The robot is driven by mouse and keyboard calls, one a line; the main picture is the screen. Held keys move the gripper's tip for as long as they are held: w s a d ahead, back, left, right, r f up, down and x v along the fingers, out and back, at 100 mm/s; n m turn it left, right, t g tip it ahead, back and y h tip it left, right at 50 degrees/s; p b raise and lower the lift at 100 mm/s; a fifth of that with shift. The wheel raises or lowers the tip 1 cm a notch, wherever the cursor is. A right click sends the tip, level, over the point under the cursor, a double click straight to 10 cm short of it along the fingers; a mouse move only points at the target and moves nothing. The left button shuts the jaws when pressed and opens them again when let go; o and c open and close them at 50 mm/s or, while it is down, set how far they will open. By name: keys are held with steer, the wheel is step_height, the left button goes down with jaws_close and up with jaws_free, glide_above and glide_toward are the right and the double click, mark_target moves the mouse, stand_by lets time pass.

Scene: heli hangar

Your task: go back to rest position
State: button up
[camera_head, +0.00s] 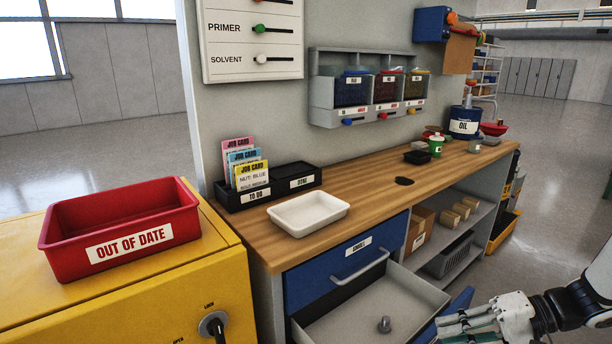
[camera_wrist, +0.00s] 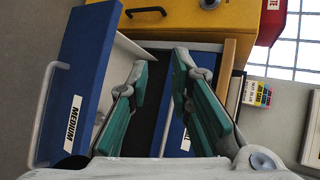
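My gripper (camera_head: 470,322) is at the lower right of the head view, beside the front of an open drawer (camera_head: 415,290). In the wrist view my gripper (camera_wrist: 160,72) has its two green-padded fingers apart, with nothing visible between them. The open drawer's blue front, labelled MEDIUM (camera_wrist: 78,85), stands left of the fingers in the wrist view. A grey bolt-like part (camera_head: 384,325) lies in the open drawer. The drawer above it, labelled SMALL (camera_head: 345,262), looks shut. Whether my gripper touches the drawer front cannot be told.
A wooden workbench (camera_head: 370,190) carries a white tray (camera_head: 308,213), a black card holder (camera_head: 268,190) and an oil can (camera_head: 464,122). A yellow cabinet (camera_head: 150,290) with a red OUT OF DATE bin (camera_head: 125,228) stands left. The floor (camera_head: 560,170) at right is clear.

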steer(key=s+a+r+n+g+h, duration=0.3)
steer(key=s+a+r+g+h, duration=0.25)
steer(key=s+a+r, duration=0.65)
steer(key=s+d+r+n+t+h, duration=0.1)
steer(key=s+r+t+h, duration=0.15)
steer(key=s, duration=0.35)
steer(key=s+d+r+t+h, duration=0.1)
steer(key=s+r+h, duration=0.1)
steer(key=s+h, duration=0.3)
step_height(320, 180, up, 17)
steer(key=t+p, duration=0.3)
steer(key=p, duration=1.2)
steer(key=shift+s+d+y, duration=0.2)
steer(key=shift+s+y, duration=0.1)
steer(key=shift+y, duration=0.1)
steer(key=shift+r, duration=0.1)
